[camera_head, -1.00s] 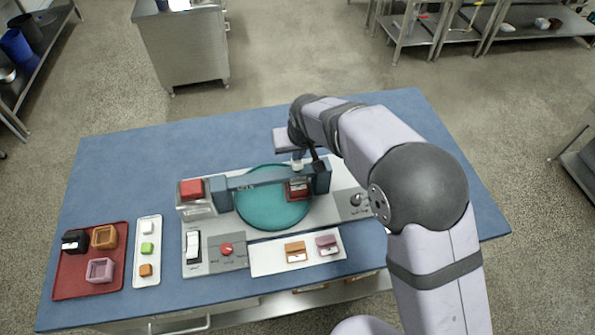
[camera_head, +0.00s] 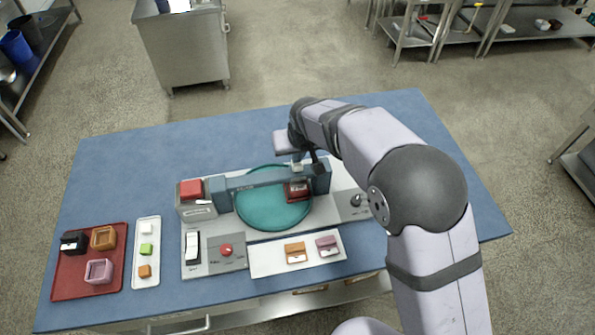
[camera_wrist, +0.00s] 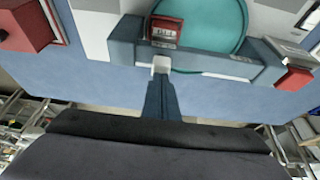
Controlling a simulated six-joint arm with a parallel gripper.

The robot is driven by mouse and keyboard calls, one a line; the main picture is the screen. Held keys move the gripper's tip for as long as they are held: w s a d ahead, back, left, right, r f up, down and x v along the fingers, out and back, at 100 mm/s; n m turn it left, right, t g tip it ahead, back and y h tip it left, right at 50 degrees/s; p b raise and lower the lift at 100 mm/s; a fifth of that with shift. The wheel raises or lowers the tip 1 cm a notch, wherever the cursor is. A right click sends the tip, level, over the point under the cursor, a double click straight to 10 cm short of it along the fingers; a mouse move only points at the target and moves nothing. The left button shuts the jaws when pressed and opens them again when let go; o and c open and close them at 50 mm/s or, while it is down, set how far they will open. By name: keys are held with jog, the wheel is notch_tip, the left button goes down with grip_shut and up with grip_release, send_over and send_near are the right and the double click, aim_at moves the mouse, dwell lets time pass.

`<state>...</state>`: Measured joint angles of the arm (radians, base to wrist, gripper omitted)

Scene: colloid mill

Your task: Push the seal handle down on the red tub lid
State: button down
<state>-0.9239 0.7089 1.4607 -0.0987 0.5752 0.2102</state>
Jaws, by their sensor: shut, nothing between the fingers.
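The red tub with its lid (camera_head: 297,190) sits on the teal disc (camera_head: 262,205), at its right side near the blue-grey bridge. It also shows in the wrist view (camera_wrist: 166,29), with pale markings on its face. The seal handle is too small to make out. My gripper (camera_head: 298,166) is shut and empty, just behind the bridge near the tub. In the wrist view its pale tip (camera_wrist: 160,65) overlaps the bridge's edge, just below the tub in the picture. I cannot tell whether it touches the bridge or the lid.
The blue-grey bridge (camera_head: 258,179) crosses the disc. A grey box with a red block (camera_head: 191,188) stands at its left end. Orange (camera_head: 295,250) and pink lids lie in front. A red tray (camera_head: 66,278) with several tubs is at left. The back left table is clear.

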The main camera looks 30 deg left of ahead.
notch_tip(320, 180, up, 7)
jog(key=p, duration=0.5)
jog(key=shift+r, duration=0.2)
dwell(0.4)
jog(key=shift+r+p, duration=0.9)
jog(key=shift+r, duration=0.15)
dwell(4.9)
